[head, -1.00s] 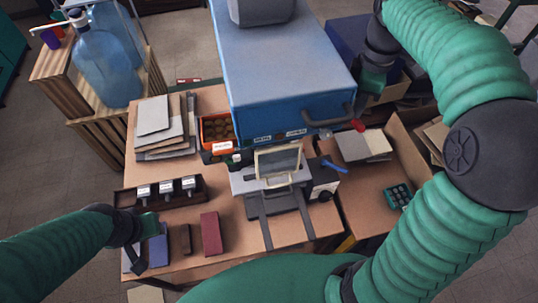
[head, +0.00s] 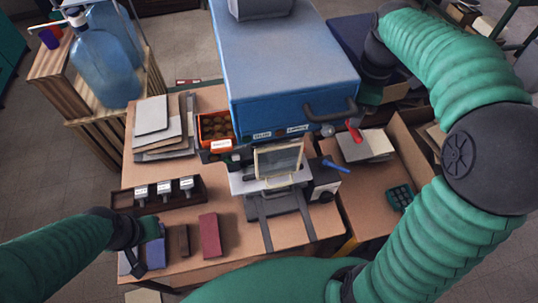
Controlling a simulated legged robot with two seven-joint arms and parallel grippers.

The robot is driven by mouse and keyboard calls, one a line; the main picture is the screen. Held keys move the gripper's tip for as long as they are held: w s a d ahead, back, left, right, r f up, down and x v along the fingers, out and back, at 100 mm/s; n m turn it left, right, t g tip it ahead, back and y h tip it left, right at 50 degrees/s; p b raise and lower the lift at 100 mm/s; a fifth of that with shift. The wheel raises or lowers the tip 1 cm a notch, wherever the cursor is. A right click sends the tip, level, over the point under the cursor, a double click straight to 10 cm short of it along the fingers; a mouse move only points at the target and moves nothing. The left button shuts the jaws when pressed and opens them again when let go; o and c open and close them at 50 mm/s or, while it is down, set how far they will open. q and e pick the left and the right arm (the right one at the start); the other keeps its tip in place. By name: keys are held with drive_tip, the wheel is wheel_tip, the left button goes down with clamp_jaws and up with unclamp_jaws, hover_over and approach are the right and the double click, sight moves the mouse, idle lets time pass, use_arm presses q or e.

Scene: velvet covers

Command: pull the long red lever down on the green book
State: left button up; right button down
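The long red lever (head: 354,131) sticks out on the right side of the blue press (head: 285,75), below its dark handle. My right gripper (head: 368,97) is just above and behind the lever, beside the press. Its fingertips are mostly hidden, and I see no clear contact with the lever. I cannot make out a green book for certain; a pale framed plate (head: 278,160) stands under the press head and hides part of the bed. My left gripper (head: 143,243) is at the front left, by a purple-blue book (head: 156,253); its finger opening is unclear.
A short blue lever (head: 336,166) sits below the red one. A brown book (head: 184,240) and a red book (head: 210,236) lie at the front left. A rack of stamps (head: 160,193), an orange bin (head: 214,128) and stacked boards (head: 164,130) occupy the left table.

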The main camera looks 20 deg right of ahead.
sight(350, 130)
drive_tip(key=shift+f, duration=0.45)
drive_tip(key=shift+f+b, duration=0.6)
drive_tip(key=shift+f, duration=0.7)
drive_tip(key=shift+w+f, duration=0.15)
drive_tip(key=shift+f, duration=0.05)
drive_tip(key=shift+w+f+b, duration=0.1)
drive_tip(key=shift+f+b, duration=0.25)
drive_tip(key=shift+f, duration=0.4)
drive_tip(key=shift+a, duration=0.1)
drive_tip(key=shift+f, duration=0.15)
